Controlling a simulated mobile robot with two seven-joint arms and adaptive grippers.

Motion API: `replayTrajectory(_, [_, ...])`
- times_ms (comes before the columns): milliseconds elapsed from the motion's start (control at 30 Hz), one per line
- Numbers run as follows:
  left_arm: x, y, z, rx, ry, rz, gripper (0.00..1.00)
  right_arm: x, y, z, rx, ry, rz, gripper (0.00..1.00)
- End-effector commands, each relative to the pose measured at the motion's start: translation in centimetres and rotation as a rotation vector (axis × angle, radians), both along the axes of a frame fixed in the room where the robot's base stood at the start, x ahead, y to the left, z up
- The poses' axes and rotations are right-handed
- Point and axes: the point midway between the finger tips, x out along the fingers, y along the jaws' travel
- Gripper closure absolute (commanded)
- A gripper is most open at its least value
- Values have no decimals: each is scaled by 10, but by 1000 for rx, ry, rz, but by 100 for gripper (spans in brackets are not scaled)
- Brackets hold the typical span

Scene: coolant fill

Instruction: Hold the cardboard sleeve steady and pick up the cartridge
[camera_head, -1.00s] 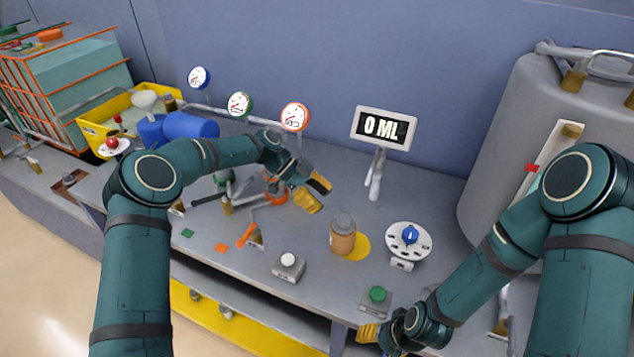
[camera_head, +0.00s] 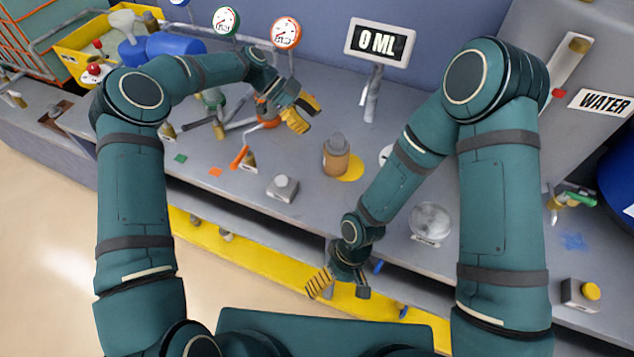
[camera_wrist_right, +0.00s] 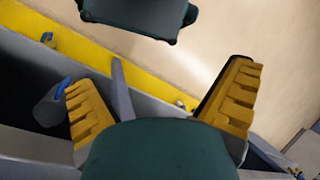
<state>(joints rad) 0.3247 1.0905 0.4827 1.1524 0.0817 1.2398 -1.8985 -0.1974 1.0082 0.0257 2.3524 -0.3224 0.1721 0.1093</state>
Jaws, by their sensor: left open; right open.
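A brown cylinder with a grey top (camera_head: 336,157) stands upright at the edge of a yellow disc on the bench. It may be the cardboard sleeve with the cartridge in it, but I cannot tell for sure. My left gripper (camera_head: 307,113) is open and empty above the bench, behind and left of the cylinder, apart from it. My right gripper (camera_head: 340,291) is open and empty in front of the bench edge, well below the cylinder. In the right wrist view its yellow fingers (camera_wrist_right: 160,78) are spread wide, with only shelf and floor beyond.
A grey button box (camera_head: 282,188) sits left of the cylinder. A "0 ML" display (camera_head: 379,43) stands behind it, a clear round dish (camera_head: 431,222) to the right. My right forearm crosses the bench between them. A grey cylinder with a blue tip (camera_wrist_right: 50,106) is on the lower shelf.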

Motion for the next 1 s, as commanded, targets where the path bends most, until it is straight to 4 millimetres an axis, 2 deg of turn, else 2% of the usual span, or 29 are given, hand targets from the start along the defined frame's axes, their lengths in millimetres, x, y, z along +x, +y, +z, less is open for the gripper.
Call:
replayTrajectory(133, [0,0,0,0,0,0,54,7,-1,1,-73,-61,363,0])
replayTrajectory(267, [0,0,0,0,0,0,54,27,-5,4,-173,-132,670,0])
replayTrajectory(500, [0,0,0,0,0,0,54,90,5,26,-434,-321,1204,0])
replayTrajectory(733, [0,0,0,0,0,0,54,139,5,39,-711,-418,1659,0])
replayTrajectory(1000, [0,0,0,0,0,0,54,190,36,78,-1031,-500,2103,0])
